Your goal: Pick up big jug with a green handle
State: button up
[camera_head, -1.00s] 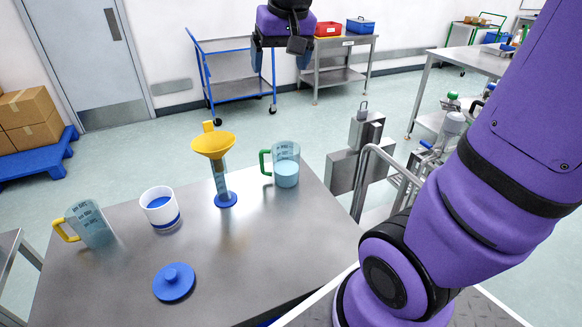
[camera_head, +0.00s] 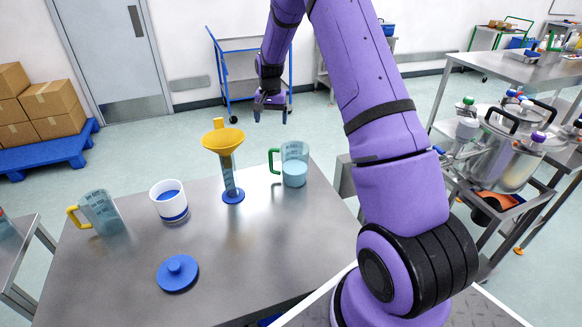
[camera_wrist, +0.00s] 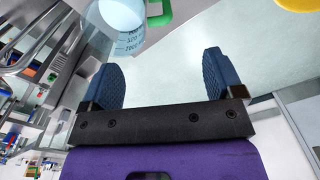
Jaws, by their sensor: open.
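The big clear jug with a green handle (camera_head: 294,166) stands upright near the far right corner of the metal table (camera_head: 110,270), with pale blue liquid in it. Its green handle (camera_head: 273,161) points left. My gripper (camera_head: 270,115) is open and empty, above and beyond the jug in the head view. In the wrist view the jug (camera_wrist: 118,25) shows at the top, partly cut off, with its green handle (camera_wrist: 160,12) to its right. My gripper's two blue-grey fingers (camera_wrist: 165,80) are wide apart, with nothing between them.
A yellow funnel (camera_head: 223,139) on a blue-based cylinder (camera_head: 232,182) stands just left of the jug. A white and blue container (camera_head: 169,203), a yellow-handled jug (camera_head: 100,213) and a blue lid (camera_head: 177,273) are further left. A steel pot (camera_head: 505,150) is at right.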

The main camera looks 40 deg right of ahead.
send_over(275, 150)
jog(key=shift+m, duration=0.3)
jog(key=f, duration=0.5)
jog(key=shift+w+d+f, duration=0.15)
jog(key=shift+w+d, duration=0.05)
jog(key=shift+w, duration=0.05)
notch_tip(275, 150, down, 10)
jog(key=shift+w+f, duration=0.1)
jog(key=shift+f, duration=0.05)
jog(key=shift+c, duration=0.5)
jog(key=c, duration=1.3)
jog(key=shift+r, duration=0.2)
notch_tip(275, 150, up, 10)
jog(key=shift+f, duration=0.1)
